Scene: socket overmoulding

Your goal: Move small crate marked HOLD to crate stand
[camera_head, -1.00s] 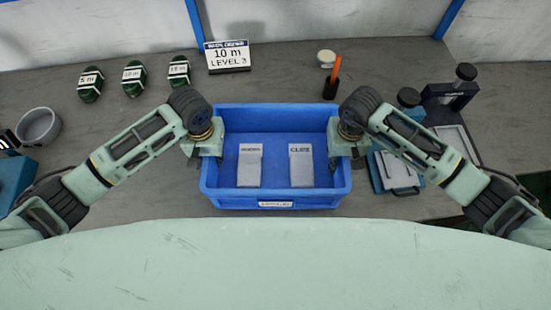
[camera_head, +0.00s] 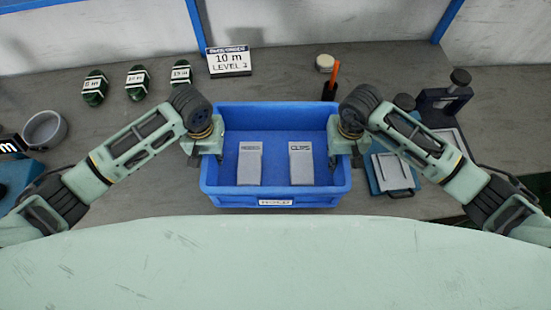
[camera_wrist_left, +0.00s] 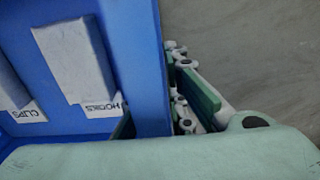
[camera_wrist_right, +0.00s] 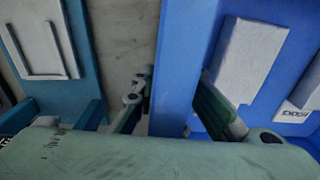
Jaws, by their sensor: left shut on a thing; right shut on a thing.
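The small blue crate (camera_head: 275,203) is in the middle of the head view, with a white label on its front wall that is too blurred to read surely. Inside lie two grey blocks marked HOOKS (camera_head: 250,164) and CLIPS (camera_head: 301,164). My left gripper (camera_head: 208,147) is shut on the crate's left wall, and my right gripper (camera_head: 342,147) is shut on its right wall. Each wrist view shows fingers on both sides of a blue wall, in the left (camera_wrist_left: 152,90) and the right (camera_wrist_right: 178,90). I cannot make out a crate stand.
A grey bench (camera_head: 290,75) surrounds the crate. Dark green pods (camera_head: 137,83), a "10 m" sign (camera_head: 229,62) and a grey cup (camera_head: 45,130) are on the left. A black holder (camera_head: 329,91), a blue-framed tray (camera_head: 393,172) and a clamp device (camera_head: 443,100) are on the right.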

